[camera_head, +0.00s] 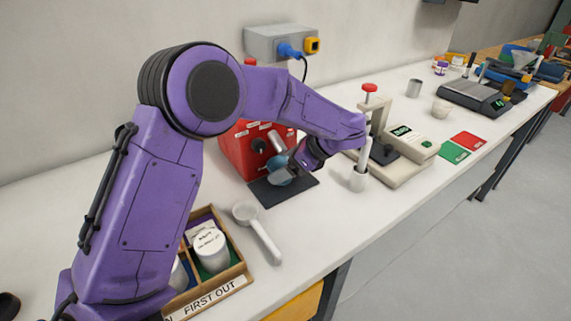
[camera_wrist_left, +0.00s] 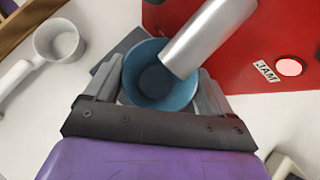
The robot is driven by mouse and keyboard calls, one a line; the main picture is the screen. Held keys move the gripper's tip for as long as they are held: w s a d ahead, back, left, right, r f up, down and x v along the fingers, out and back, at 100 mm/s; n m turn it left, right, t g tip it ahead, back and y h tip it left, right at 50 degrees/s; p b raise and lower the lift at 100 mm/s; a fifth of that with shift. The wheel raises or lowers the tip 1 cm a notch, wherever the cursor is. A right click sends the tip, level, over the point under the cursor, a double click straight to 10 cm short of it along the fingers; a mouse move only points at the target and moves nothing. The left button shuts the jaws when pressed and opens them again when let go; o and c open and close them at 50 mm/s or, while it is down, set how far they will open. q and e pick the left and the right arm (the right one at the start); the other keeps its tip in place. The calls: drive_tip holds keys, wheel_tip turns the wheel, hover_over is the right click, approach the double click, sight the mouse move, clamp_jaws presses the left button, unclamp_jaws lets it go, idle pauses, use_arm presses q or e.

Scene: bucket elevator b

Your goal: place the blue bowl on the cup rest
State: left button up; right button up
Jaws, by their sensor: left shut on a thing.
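The blue bowl (camera_head: 281,179) is between the fingers of my left gripper (camera_head: 282,171), in front of the red machine. In the left wrist view the bowl (camera_wrist_left: 137,85) is seen from above, apparently empty, with a finger on each side; the gripper is shut on it. A silver spout (camera_wrist_left: 212,35) reaches over the bowl's rim. A dark flat plate, apparently the cup rest (camera_head: 303,190), lies under the bowl and partly shows in the wrist view (camera_wrist_left: 106,66). I cannot tell whether the bowl touches it. My right gripper is not in view.
The red machine (camera_head: 237,150) stands close behind the bowl. A white scoop (camera_head: 262,232) lies to the left, near a wooden tray (camera_head: 238,268) with canisters.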

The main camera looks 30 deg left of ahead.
use_arm(q)
drive_tip(key=shift+f, duration=0.4)
drive_tip(key=shift+d, duration=0.2)
drive_tip(key=shift+f+b, duration=0.2)
drive_tip(key=shift+b, duration=0.1)
drive_tip(key=o, duration=1)
drive_tip(key=shift+o, duration=0.2)
drive_tip(key=shift+r, duration=0.2)
drive_tip(key=shift+d+r, duration=0.15)
drive_tip(key=b+v, duration=0.1)
drive_tip(key=v, duration=1)
drive_tip(key=shift+d+r, duration=0.2)
drive_tip(key=shift+w, duration=0.1)
